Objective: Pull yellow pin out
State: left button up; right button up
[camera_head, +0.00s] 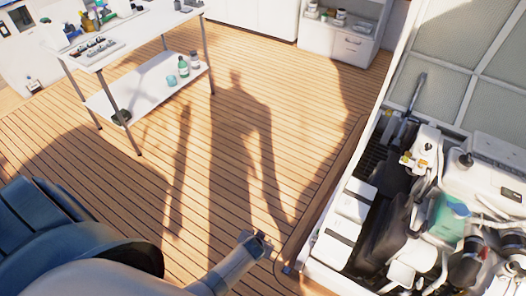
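A small yellow part (405,160), which may be the yellow pin, shows on the white fittings at the upper left of the engine bay (372,160). It is too small for me to make out its shape or how it is seated. My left gripper (262,240) is low in the picture, over the deck and left of the hatch edge, well apart from the yellow part. It is small and seen from behind, so I cannot tell whether its fingers are open or shut. My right gripper is not in view.
The raised hatch lid (440,50) stands at the upper right. White boxes (345,215) line the bay's left side, with a teal-topped unit (450,218) further right. A work table (150,25) with tools stands at the upper left. The wooden deck (240,130) between is clear.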

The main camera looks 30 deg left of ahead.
pick_arm(q)
jog(key=s+d+f+m+h, duration=0.1)
jog(key=s+d+f, duration=0.1)
jog(key=s, duration=0.7)
jog(key=s+d+f+g+h, duration=0.1)
jog(key=s+d+f, duration=0.1)
jog(key=s+f, duration=0.3)
jog(key=s+d+f+m+h, duration=0.1)
jog(key=s+d+f, duration=0.1)
jog(key=s, duration=1.2)
jog(key=shift+d+f+m+g, duration=0.2)
jog(key=shift+f+m+g, duration=0.1)
jog(key=shift+f, duration=0.45)
